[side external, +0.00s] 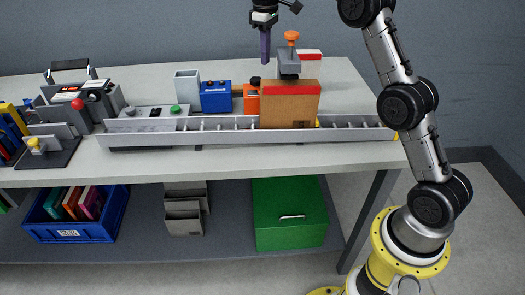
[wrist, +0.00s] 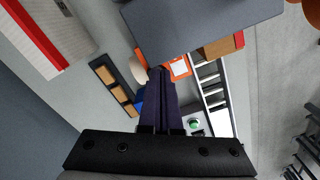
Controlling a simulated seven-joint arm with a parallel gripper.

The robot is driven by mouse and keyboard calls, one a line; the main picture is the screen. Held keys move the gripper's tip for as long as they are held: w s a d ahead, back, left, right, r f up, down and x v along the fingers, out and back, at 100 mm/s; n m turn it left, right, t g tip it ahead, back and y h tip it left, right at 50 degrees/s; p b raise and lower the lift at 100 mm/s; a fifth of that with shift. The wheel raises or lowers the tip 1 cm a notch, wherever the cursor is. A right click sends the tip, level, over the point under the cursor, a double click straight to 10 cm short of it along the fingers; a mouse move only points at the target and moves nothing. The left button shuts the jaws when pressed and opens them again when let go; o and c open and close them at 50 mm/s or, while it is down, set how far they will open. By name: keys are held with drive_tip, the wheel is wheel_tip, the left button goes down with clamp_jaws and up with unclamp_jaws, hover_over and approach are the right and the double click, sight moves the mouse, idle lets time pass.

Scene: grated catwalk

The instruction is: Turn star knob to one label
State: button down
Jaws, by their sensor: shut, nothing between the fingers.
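An orange knob (side external: 291,36) stands on top of a grey housing (side external: 289,66), at the back of the bench in the side external view. It looks like the star knob; its lobes and any labels are too small to read. My gripper (side external: 265,60) hangs to the left of the housing, fingers pointing down, apart from the knob. In the wrist view the dark purple fingers (wrist: 160,75) are together and empty. A dark grey surface (wrist: 205,22), probably the housing, fills the top there.
A brown box with a red top band (side external: 290,105) stands in front of the housing on the long grey rail (side external: 220,138). An orange box (side external: 251,97) and a blue box (side external: 215,97) stand below my gripper.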

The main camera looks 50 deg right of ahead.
drive_tip(key=shift+d+f, duration=0.15)
drive_tip(key=shift+f, duration=1.55)
drive_tip(key=shift+d+f, duration=0.15)
drive_tip(key=shift+f, duration=1.5)
drive_tip(key=shift+w+a, duration=0.15)
drive_tip(key=shift+w, duration=0.25)
drive_tip(key=shift+s, duration=0.4)
wheel_tip(320, 180, up, 6)
